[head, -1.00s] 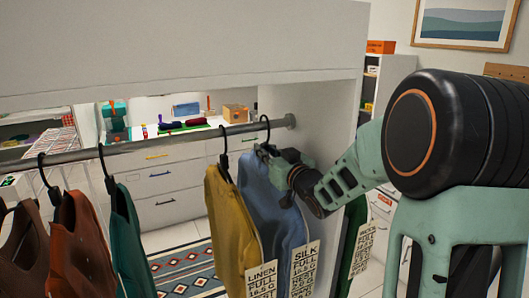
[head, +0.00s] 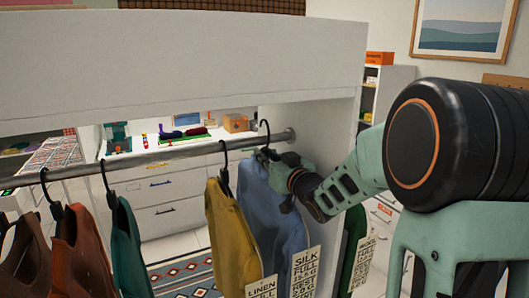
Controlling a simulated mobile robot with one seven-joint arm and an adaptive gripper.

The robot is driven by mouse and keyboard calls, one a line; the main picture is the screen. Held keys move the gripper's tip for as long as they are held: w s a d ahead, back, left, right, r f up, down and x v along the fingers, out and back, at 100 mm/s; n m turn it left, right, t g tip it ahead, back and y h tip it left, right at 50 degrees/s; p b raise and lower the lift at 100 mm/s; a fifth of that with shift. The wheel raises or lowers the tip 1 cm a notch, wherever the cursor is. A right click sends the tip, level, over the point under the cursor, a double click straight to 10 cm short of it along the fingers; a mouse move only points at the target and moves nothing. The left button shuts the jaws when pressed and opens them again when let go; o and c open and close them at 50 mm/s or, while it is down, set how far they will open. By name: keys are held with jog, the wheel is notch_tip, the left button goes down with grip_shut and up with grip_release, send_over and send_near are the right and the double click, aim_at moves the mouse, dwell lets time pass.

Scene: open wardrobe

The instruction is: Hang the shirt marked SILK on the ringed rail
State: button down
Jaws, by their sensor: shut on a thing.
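The black hanger hook (head: 266,128) rises above the near rail (head: 160,158), close to the rail's right end. Its top stands a little above the rail; I cannot tell whether it is clear of the rail or still around it. The shirt hangs upright beside a yellow shirt (head: 232,235). No ring mark shows clearly on this rail.
The yellow shirt, tagged LINEN, hangs close on the left. Further left hang teal (head: 127,255), rust (head: 80,250) and brown (head: 25,260) garments. A white side panel (head: 325,130) stands close right, with a dark green garment (head: 353,235) beyond the blue shirt. A white board (head: 180,55) spans above.

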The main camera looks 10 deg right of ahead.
dwell(0.6)
notch_tip(320, 180, down, 4)
jog(key=b, duration=0.4)
jog(key=shift+r, duration=0.15)
jog(key=c, duration=1.8)
grip_release()
